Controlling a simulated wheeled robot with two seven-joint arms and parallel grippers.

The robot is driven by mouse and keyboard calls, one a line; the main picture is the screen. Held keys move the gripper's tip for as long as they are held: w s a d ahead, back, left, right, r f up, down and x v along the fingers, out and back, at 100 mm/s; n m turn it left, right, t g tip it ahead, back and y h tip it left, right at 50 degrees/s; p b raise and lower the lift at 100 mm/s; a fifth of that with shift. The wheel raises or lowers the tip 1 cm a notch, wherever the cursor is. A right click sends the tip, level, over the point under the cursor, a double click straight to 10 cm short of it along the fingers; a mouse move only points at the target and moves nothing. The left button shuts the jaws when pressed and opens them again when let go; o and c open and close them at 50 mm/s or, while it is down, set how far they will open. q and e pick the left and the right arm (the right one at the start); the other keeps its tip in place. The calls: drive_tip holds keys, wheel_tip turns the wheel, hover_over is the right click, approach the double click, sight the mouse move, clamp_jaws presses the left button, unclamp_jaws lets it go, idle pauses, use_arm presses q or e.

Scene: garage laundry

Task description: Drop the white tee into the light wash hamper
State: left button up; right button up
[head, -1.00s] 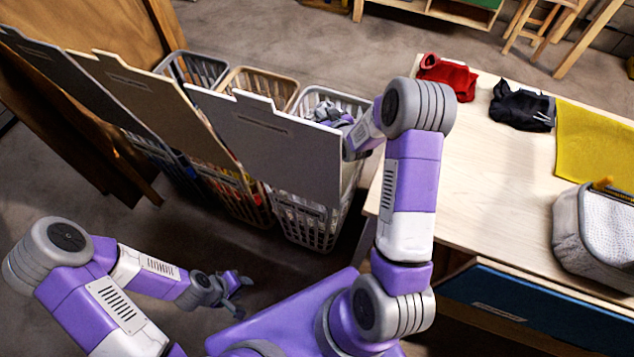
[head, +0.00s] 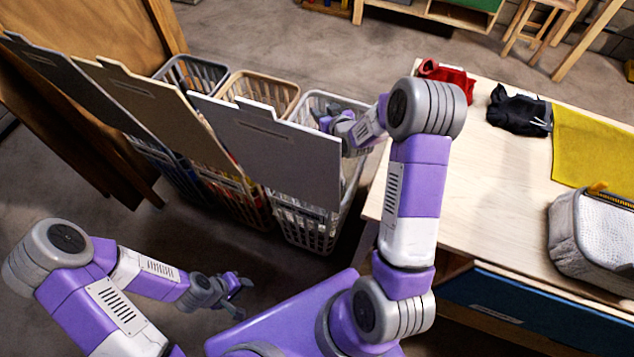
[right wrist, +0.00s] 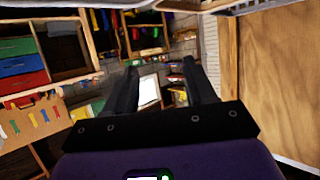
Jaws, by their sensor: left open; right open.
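The white slatted hamper (head: 362,103) is the rightmost of three baskets in the head view, and a grey panel (head: 270,145) leans in front of it. My right gripper (head: 325,118) is at the hamper's mouth, partly hidden by the panel. In the right wrist view its two dark fingers (right wrist: 160,72) are apart, with nothing between them. I cannot make out the white tee in any view; most of the hamper's inside is hidden. My left gripper (head: 241,296) is open and empty, low at the front left, away from the hampers.
A tan basket (head: 262,84) and a dark grey basket (head: 195,70) stand to the left, each behind a panel. On the wooden table (head: 480,190) at right lie a red cloth (head: 448,80), a black cloth (head: 517,110), a yellow cloth (head: 595,145) and a grey bin (head: 580,235).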

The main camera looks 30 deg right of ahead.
wheel_tip(320, 180, up, 6)
drive_tip(key=p, duration=0.1)
drive_tip(key=shift+r+p, duration=0.2)
drive_tip(key=shift+p, duration=0.1)
